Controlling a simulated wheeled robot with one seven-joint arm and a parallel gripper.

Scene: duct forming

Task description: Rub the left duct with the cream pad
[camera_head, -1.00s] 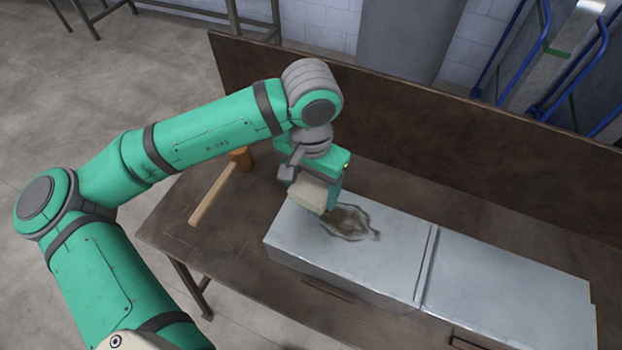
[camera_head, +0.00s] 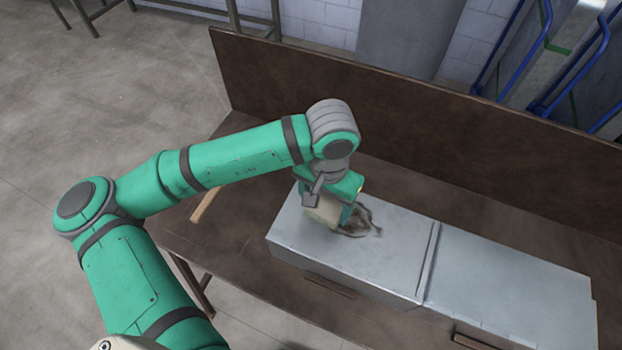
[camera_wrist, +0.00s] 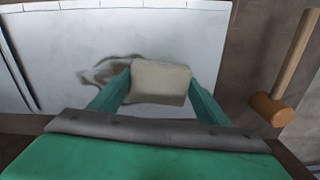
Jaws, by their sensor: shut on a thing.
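The left duct (camera_head: 385,265) is a pale grey metal box on the brown workbench, with a dark brownish smudge (camera_head: 366,222) on its top. The cream pad (camera_head: 322,213) is a block held between the fingers of my gripper (camera_head: 334,206). My gripper is shut on it, low over the left part of the duct's top, at the smudge's left side. In the wrist view the pad (camera_wrist: 160,82) covers part of the smudge (camera_wrist: 104,72). I cannot tell for sure whether the pad touches the metal.
A second grey duct (camera_head: 510,285) adjoins on the right. A wooden mallet (camera_wrist: 273,108) lies on the bench beside the left duct; my arm mostly hides it in the head view. A tall brown back panel (camera_head: 430,130) runs behind the ducts.

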